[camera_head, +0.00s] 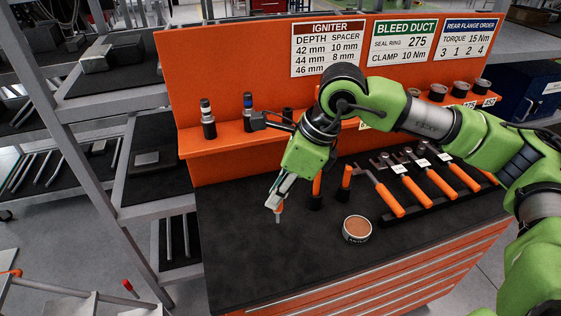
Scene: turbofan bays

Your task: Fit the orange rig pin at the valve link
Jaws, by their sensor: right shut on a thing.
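My right gripper (278,200) reaches down over the left part of the black bench top. It is shut on a small pin with an orange part and a grey lower end (278,217), which looks like the orange rig pin. The fingers hide its upper part. The pin points down, and I cannot tell how far it is above the bench top. The valve link cannot be made out in this view. My left gripper is not in view.
Orange-handled tools (412,190) stand in black holders on the bench top (240,255). A round tin (356,229) sits near the front. Igniter-like parts (208,120) stand on the orange shelf behind. A grey rack (75,130) is at left. The bench's front left is clear.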

